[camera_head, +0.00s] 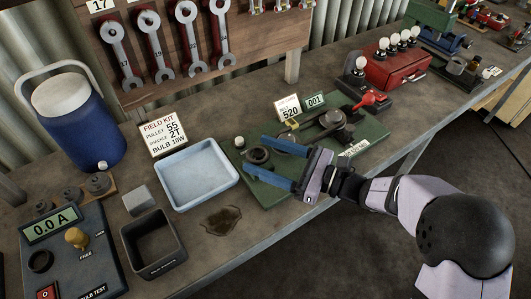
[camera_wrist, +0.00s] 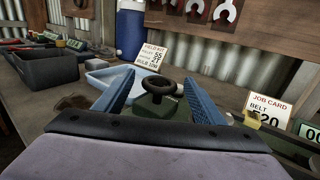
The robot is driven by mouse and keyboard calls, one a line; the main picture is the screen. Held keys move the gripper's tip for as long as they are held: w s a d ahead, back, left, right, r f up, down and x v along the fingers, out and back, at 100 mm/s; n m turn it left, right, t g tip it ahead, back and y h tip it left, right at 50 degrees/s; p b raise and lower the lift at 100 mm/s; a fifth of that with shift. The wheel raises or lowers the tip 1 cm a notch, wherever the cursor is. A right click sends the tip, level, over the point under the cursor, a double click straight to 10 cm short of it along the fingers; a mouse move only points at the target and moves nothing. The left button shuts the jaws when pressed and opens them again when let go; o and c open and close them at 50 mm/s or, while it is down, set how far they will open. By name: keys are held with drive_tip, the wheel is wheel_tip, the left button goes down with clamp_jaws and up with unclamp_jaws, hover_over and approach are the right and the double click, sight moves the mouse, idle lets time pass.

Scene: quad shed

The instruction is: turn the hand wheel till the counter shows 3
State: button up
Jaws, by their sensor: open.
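The hand wheel (camera_head: 258,155), a dark ring with a hub, stands at the left end of the green base plate (camera_head: 369,135). In the wrist view the hand wheel (camera_wrist: 160,87) shows its rim and spokes above a green block, between the fingers. My gripper (camera_head: 261,157) is open, its two blue fingers reaching to either side of the wheel. I cannot tell whether either finger touches the rim. The counter (camera_head: 315,101) at the back of the plate reads 001. In the wrist view the counter (camera_wrist: 309,130) is cut off at the right edge.
A job card (camera_head: 288,108) reading BELT 520 stands beside the counter. Pulleys (camera_head: 333,118) sit on the plate's right part. A pale blue tray (camera_head: 233,181) lies left of the plate. A red-handled device (camera_head: 370,98) and red box (camera_head: 395,68) stand behind right.

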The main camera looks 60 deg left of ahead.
drive_tip(key=c, duration=1.1)
drive_tip(key=shift+o, duration=0.2)
drive_tip(key=shift+w+a+n+g+h+b, duration=0.15)
drive_tip(key=shift+n+g+h+b, duration=0.25)
drive_tip(key=shift+n+g+h, duration=0.45)
drive_tip(key=shift+w+a+n+g+h+b, duration=0.1)
drive_tip(key=shift+n+g+h+b, duration=0.25)
drive_tip(key=shift+n+g+h, duration=0.5)
drive_tip(key=shift+r, duration=0.1)
drive_tip(key=o, duration=1.1)
drive_tip(key=shift+c, duration=0.2)
